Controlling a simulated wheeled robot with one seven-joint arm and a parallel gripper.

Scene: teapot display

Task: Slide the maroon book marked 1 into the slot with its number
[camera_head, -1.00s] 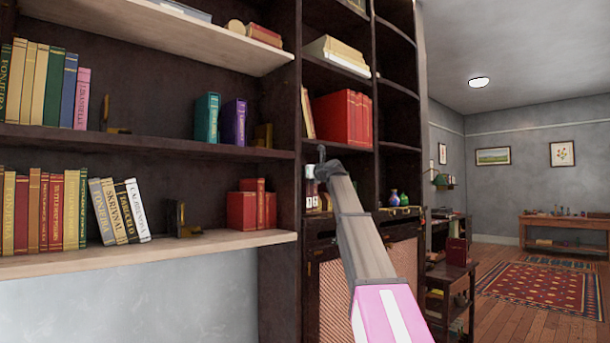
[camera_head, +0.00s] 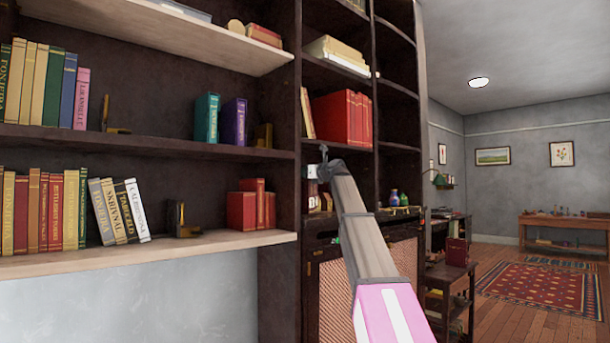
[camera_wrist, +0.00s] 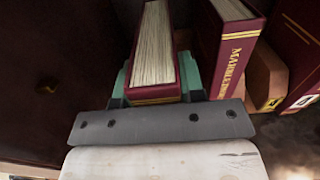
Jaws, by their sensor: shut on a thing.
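In the wrist view my gripper (camera_wrist: 155,90) has its teal fingers shut on a maroon book (camera_wrist: 153,45), with one finger on each side. The book's pale page edges face the camera, and a gold-banded maroon edge shows near the gripper. No number is visible on this held book. In the head view my gripper end is mostly hidden behind my arm, at the lower bay of the dark bookcase. A small maroon item marked 1 (camera_head: 312,201) shows just left of my arm there. I cannot tell whether it is the held book. The numbered slot is not clearly visible.
Right of the held book in the wrist view stand another maroon book (camera_wrist: 228,50) with gold lettering, a brown wooden piece (camera_wrist: 265,75) and a maroon book with a pale label (camera_wrist: 298,85). Small vases (camera_head: 394,198) stand right of my arm.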

